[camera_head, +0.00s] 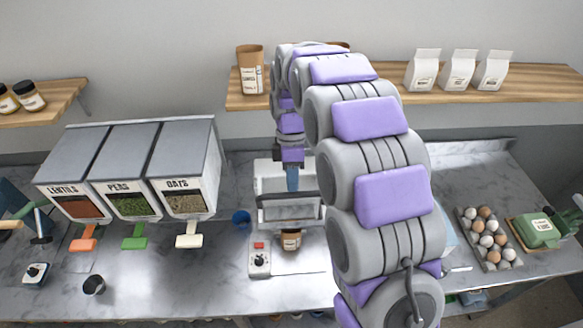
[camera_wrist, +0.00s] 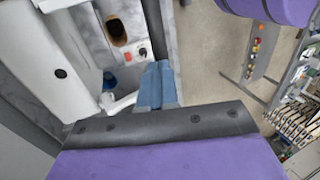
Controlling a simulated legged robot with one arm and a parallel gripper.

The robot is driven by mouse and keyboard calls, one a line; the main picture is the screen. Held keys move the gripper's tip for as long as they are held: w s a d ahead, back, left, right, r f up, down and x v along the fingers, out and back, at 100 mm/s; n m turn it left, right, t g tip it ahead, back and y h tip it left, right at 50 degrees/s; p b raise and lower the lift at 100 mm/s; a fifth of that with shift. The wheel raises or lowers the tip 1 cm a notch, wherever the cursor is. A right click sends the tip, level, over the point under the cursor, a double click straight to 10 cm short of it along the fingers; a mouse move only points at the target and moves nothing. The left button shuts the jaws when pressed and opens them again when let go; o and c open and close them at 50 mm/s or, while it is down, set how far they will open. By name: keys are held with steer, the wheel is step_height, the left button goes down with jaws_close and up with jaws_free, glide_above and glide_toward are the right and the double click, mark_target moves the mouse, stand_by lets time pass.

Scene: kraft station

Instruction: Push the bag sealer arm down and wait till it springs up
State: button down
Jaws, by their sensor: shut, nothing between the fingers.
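The bag sealer (camera_head: 262,180) is a white machine on the counter, with a dark-edged arm (camera_head: 268,215) across its front. The arm appears raised, with a gap under it. A small brown bag (camera_head: 291,241) stands below the arm; its open top shows in the wrist view (camera_wrist: 117,33). My gripper (camera_head: 292,186) has blue fingers, shut and empty, pointing down at the arm's upper side. In the wrist view the fingers (camera_wrist: 157,84) are together near the sealer's white parts (camera_wrist: 50,65). I cannot tell whether they touch the arm.
A control box (camera_head: 259,262) with a red switch and a knob sits at the sealer's front left. A blue cup (camera_head: 241,217) stands left of the sealer. Dispensers (camera_head: 130,150) stand further left. An egg tray (camera_head: 483,240) is at right. The shelf (camera_head: 430,95) runs behind my arm.

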steer(key=shift+f, duration=0.25)
stand_by(0.3)
